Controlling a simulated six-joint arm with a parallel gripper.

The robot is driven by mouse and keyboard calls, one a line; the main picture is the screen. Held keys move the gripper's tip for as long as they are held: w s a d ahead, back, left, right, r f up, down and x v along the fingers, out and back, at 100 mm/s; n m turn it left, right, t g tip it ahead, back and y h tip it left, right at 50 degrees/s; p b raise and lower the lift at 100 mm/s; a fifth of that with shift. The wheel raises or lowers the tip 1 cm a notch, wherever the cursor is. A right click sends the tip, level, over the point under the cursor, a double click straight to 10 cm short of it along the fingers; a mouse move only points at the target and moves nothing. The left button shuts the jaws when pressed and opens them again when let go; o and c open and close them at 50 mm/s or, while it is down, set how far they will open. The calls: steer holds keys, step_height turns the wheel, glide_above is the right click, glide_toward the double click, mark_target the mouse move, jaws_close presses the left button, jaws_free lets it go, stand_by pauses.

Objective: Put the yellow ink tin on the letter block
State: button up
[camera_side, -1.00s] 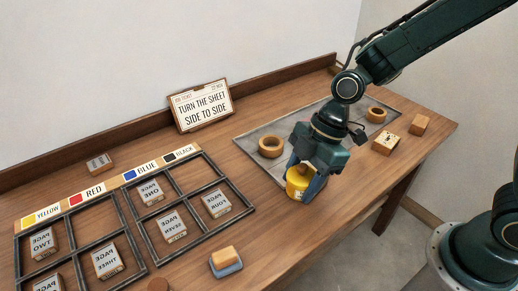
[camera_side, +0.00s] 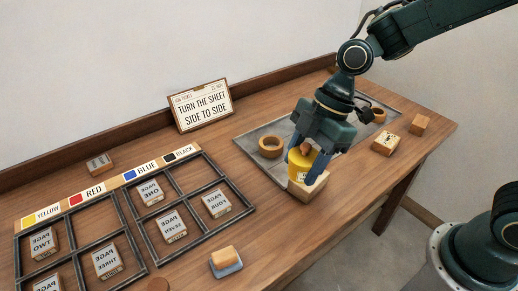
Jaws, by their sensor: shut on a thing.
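The yellow ink tin (camera_side: 299,162) is between the fingers of my gripper (camera_side: 305,163), which is shut on it and points down. A brownish knob-like piece shows above the tin, between the fingers. A pale wooden block (camera_side: 315,187) is directly below the tin, by the front edge of the grey slab. The fingers partly cover both, and I cannot tell whether tin and block touch. Another wooden block with dark marks on top (camera_side: 387,143) lies to the right. I cannot tell for sure which block is the letter block.
A wooden ring (camera_side: 270,147) lies on the grey slab (camera_side: 250,138); another is partly behind my arm. A plain block (camera_side: 420,124) is at the right. Dark frames with page blocks (camera_side: 172,225) fill the left. A wood-topped blue pad (camera_side: 225,262) is near the front edge.

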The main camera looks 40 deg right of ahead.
steer(key=shift+w, duration=0.1)
steer(key=w+d+m+t, duration=0.1)
steer(key=w+d+m, duration=0.4)
steer(key=d, duration=0.5)
step_height(320, 180, up, 4)
steer(key=m+t+h, duration=0.3)
steer(key=m+h, duration=0.2)
steer(key=m, duration=0.7)
glide_above(384, 137)
steer(key=s, duration=0.2)
steer(key=shift+w, duration=0.25)
steer(key=shift+f, duration=0.15)
step_height(384, 137, down, 20)
steer(key=shift+r, duration=0.1)
